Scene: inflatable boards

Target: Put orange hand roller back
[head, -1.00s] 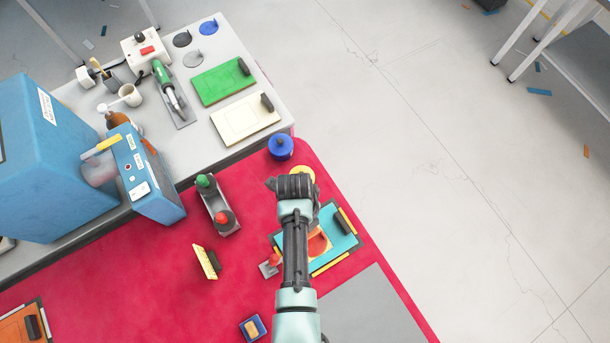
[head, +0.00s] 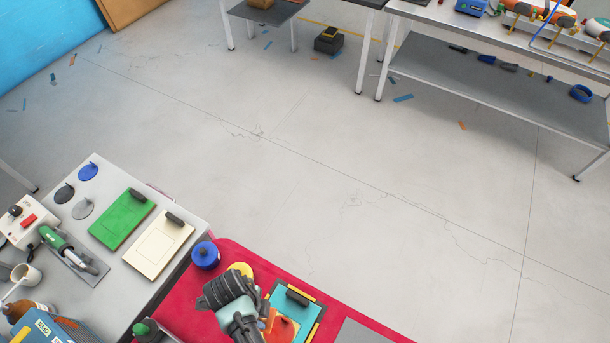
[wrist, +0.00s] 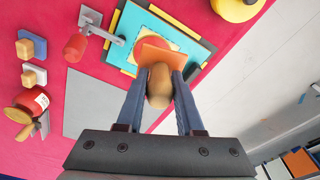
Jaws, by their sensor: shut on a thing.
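My gripper (wrist: 159,76) is shut on the tan, rounded handle (wrist: 159,88) of the orange hand roller (wrist: 155,54). The roller's orange part shows beyond the fingertips as a flat-looking block, over the teal board (wrist: 185,50). I cannot tell if it touches the board. In the head view my gripper (head: 228,290) is over the red mat (head: 188,302), left of the teal board (head: 300,318). A red roller-like piece (wrist: 75,47) lies beside a grey bracket (wrist: 92,22) in the wrist view.
A blue pot (head: 205,255) and a yellow disc (head: 242,270) are close behind the gripper. The grey table (head: 130,272) at left holds green (head: 120,222) and cream (head: 150,250) boards.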

